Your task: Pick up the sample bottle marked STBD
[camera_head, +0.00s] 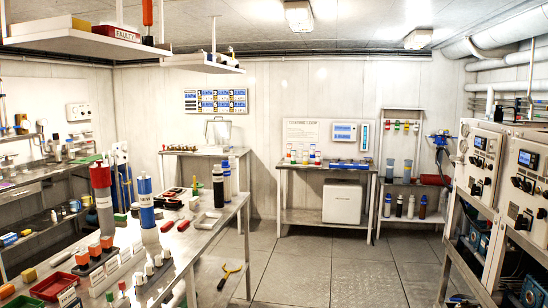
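No label reading STBD is legible. Small bottles (305,157) with coloured caps stand in a row on the back table (284,168) below a white poster. Neither of my grippers shows in the head view.
The long left bench (205,232) holds tall red-topped (102,195) and blue-banded (146,205) cylinders, trays and blocks. Control cabinets (480,160) line the right. Yellow-handled pliers (229,276) lie near the bench's right side. The central floor (330,270) is clear.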

